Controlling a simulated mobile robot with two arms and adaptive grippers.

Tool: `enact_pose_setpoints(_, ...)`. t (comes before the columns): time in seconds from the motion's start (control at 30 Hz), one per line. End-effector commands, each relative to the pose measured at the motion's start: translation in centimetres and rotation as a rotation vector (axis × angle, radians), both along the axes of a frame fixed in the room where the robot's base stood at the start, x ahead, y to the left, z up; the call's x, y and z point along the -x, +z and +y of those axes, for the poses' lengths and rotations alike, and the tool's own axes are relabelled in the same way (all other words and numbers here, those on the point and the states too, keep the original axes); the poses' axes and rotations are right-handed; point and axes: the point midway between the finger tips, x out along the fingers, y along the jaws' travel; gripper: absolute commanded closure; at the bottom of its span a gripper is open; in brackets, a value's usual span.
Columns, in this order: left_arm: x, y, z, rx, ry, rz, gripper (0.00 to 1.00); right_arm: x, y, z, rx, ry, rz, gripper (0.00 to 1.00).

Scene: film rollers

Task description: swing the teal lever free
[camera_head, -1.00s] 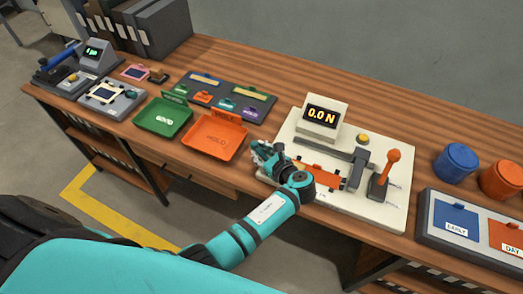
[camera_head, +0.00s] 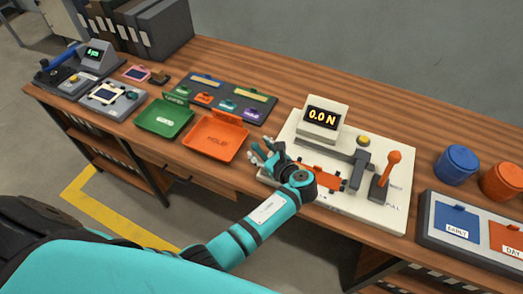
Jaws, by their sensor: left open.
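No teal lever shows clearly in this view. My left gripper (camera_head: 263,154) is open at the left side of the cream tester board (camera_head: 372,210). Its wrist hides part of the board's left end and part of an orange strip (camera_head: 324,180) lying there. I cannot tell whether the fingers touch anything. An orange-knobbed lever (camera_head: 388,169) stands upright at the board's right side. A display box (camera_head: 323,119) at the back of the board reads 0.0 N. My right gripper is not in view.
A green tray (camera_head: 162,121) and an orange tray (camera_head: 214,140) lie left of my gripper. A dark board (camera_head: 233,96) with small coloured pieces is behind them. Blue (camera_head: 456,164) and orange (camera_head: 502,180) tubs and a sorting tray (camera_head: 430,232) stand at right. A device with a blue handle (camera_head: 55,60) sits far left.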

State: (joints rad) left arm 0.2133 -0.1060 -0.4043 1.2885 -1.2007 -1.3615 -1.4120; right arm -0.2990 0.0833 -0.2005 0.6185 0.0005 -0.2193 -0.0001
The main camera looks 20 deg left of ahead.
Motion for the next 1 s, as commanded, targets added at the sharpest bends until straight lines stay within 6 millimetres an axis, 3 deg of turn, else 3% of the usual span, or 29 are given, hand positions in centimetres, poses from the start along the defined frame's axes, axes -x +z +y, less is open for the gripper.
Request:
enact_pose_setpoints(0.5, 0.0, 8.7, 0.1, 0.001, 0.001, -0.007, 0.49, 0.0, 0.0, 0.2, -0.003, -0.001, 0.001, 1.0)
enact_pose_setpoints(0.9, 0.0, 9.7, 0.1, -0.001, 0.002, -0.004, 0.49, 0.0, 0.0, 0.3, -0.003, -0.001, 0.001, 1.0)
enact_pose_setpoints(1.0, 0.1, 9.5, 0.4, -0.013, -0.002, 0.0, 0.61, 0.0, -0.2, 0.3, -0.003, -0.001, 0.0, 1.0)
